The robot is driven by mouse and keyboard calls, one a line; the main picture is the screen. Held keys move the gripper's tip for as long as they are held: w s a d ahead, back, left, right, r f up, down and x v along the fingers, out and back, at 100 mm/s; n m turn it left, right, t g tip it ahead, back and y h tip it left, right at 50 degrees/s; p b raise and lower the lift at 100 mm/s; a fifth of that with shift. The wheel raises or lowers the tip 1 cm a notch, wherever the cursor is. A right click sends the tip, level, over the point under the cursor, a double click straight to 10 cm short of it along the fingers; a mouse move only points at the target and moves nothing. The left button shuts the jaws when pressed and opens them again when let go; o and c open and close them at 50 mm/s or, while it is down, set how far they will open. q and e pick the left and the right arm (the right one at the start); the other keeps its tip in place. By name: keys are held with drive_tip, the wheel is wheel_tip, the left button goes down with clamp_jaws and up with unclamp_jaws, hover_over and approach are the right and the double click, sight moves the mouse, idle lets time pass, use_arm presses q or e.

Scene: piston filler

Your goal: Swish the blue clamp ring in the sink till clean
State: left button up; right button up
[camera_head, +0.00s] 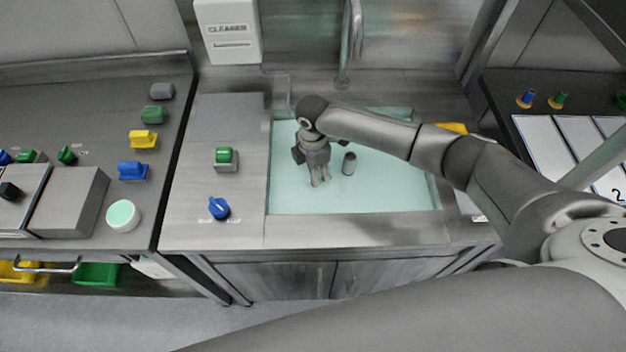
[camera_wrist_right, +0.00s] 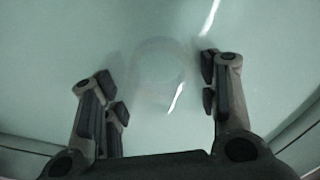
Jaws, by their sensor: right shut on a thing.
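The sink (camera_head: 400,190) is filled with pale green-blue liquid. My right gripper (camera_head: 319,183) points down into the left part of the sink, its fingertips at or under the liquid. In the right wrist view, my right gripper (camera_wrist_right: 160,82) has its fingers spread wide around a faint round outline, the clamp ring (camera_wrist_right: 160,75), and is shut on it. The ring looks pale through the liquid; its blue colour and any dirt cannot be made out. It is not discernible in the head view. My left gripper is not in view.
A grey upright cylinder (camera_head: 349,163) stands in the sink just right of the gripper. The tap (camera_head: 345,50) is behind. A yellow item (camera_head: 452,128) lies behind my arm.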

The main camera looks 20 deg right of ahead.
drive_tip(key=shift+s+a+r+p, duration=0.15)
drive_tip(key=shift+s+a+p, duration=0.05)
drive_tip(key=shift+s+p, duration=0.6)
drive_tip(key=shift+s+a+p, duration=0.15)
drive_tip(key=shift+s+p, duration=0.25)
drive_tip(key=shift+w, duration=0.2)
drive_tip(key=shift+w+f+b, duration=0.2)
drive_tip(key=shift+w+b, duration=0.15)
drive_tip(key=shift+b, duration=0.05)
drive_tip(key=shift+w+d+b, duration=0.3)
drive_tip(key=shift+w+d, duration=0.05)
drive_tip(key=shift+w, duration=0.3)
drive_tip(key=shift+r, duration=0.1)
